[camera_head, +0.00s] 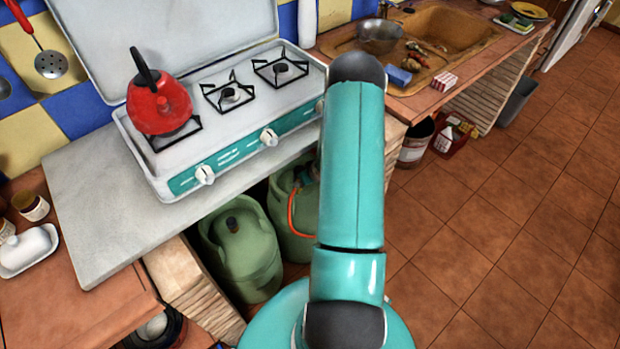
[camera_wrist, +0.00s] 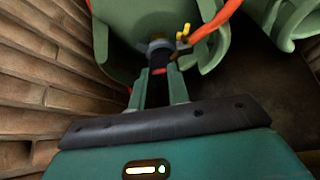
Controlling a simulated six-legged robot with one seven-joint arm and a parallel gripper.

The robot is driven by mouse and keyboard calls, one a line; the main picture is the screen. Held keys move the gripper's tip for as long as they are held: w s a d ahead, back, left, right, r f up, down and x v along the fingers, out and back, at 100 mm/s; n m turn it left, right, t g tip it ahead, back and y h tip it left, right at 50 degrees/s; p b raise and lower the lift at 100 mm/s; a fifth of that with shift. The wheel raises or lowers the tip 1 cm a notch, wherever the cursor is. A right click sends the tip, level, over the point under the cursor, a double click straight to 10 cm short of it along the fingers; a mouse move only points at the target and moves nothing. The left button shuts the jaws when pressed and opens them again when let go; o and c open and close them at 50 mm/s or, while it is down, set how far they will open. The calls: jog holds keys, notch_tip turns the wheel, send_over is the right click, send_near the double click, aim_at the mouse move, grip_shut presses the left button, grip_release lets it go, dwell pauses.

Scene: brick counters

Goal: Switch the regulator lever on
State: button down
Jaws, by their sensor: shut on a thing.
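A green gas cylinder (camera_wrist: 130,15) with a regulator (camera_wrist: 158,44) on its top fills the upper middle of the wrist view. An orange hose (camera_wrist: 217,20) and a small yellow part (camera_wrist: 184,33) are at the regulator's right side. My gripper (camera_wrist: 158,80) reaches up to the regulator, with a dark piece bearing a red mark between its fingers. This piece seems to be the regulator lever (camera_wrist: 158,71), and the fingers are shut on it. Its exact angle is hard to tell. In the head view the cylinder (camera_head: 290,215) stands under the counter; my arm hides the gripper.
A second green cylinder (camera_head: 240,255) stands close by. A brick wall (camera_wrist: 45,75) is at the left in the wrist view. Above is a gas stove (camera_head: 225,150) with a red kettle (camera_head: 160,103). The tiled floor (camera_head: 500,220) at the right is mostly clear.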

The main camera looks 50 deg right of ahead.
dwell(0.3)
jog(key=c, duration=1.6)
grip_release()
jog(key=shift+r, duration=0.2)
